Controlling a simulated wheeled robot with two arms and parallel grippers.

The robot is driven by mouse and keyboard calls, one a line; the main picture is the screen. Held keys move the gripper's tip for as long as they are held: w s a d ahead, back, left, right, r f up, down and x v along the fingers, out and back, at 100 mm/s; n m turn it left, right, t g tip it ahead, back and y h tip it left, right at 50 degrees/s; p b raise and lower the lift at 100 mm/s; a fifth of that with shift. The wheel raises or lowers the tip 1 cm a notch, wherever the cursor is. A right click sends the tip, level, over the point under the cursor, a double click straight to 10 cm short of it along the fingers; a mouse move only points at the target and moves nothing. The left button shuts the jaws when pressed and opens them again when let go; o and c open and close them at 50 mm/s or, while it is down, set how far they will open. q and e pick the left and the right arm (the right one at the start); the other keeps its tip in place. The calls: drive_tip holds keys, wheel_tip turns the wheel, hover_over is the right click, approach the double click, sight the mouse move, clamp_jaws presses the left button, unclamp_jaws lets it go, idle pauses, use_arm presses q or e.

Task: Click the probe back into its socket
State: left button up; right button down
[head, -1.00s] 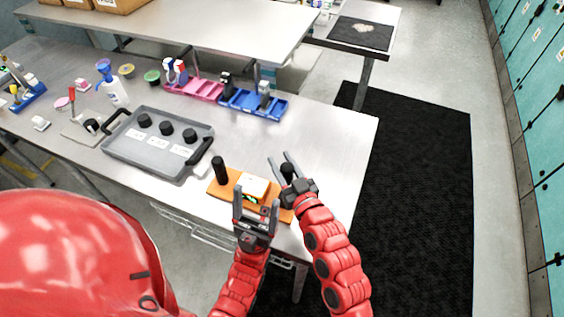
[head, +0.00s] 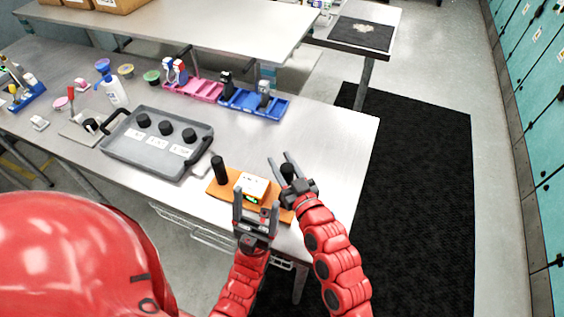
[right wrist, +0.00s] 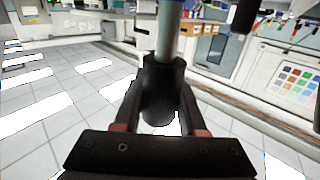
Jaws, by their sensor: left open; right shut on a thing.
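An orange board (head: 215,188) lies near the front edge of the table. It carries an upright black post (head: 220,170) at its left and a white box (head: 252,184) with a lit green display. My right gripper (head: 279,158) is above the board's right end, shut on a black-handled probe (head: 287,171). The right wrist view shows the probe's black grip (right wrist: 163,92) between the fingers and a grey shaft (right wrist: 168,30). My left gripper (head: 257,199) is open in front of the box, its fingers overlapping the board's near edge. I cannot make out the socket.
A grey tray (head: 130,157) with several black knobs stands left of the board. Pink (head: 200,92) and blue (head: 240,104) bins, a bottle (head: 114,92) and small dishes stand farther back. The table's right part (head: 335,140) is clear.

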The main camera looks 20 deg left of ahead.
drive_tip(key=shift+f+b, duration=0.9)
drive_tip(key=shift+b, duration=0.4)
idle(0.9)
drive_tip(key=shift+f+b, duration=2.15)
drive_tip(key=shift+b, duration=0.05)
idle(0.9)
drive_tip(key=shift+c, duration=2)
unclamp_jaws()
drive_tip(key=shift+o, duration=0.2)
drive_tip(key=o, duration=0.4)
drive_tip(key=shift+c, duration=0.2)
drive_tip(key=shift+r, duration=0.15)
wheel_tip(320, 180, up, 9)
drive_tip(key=p, duration=0.2)
drive_tip(key=shift+p, duration=0.4)
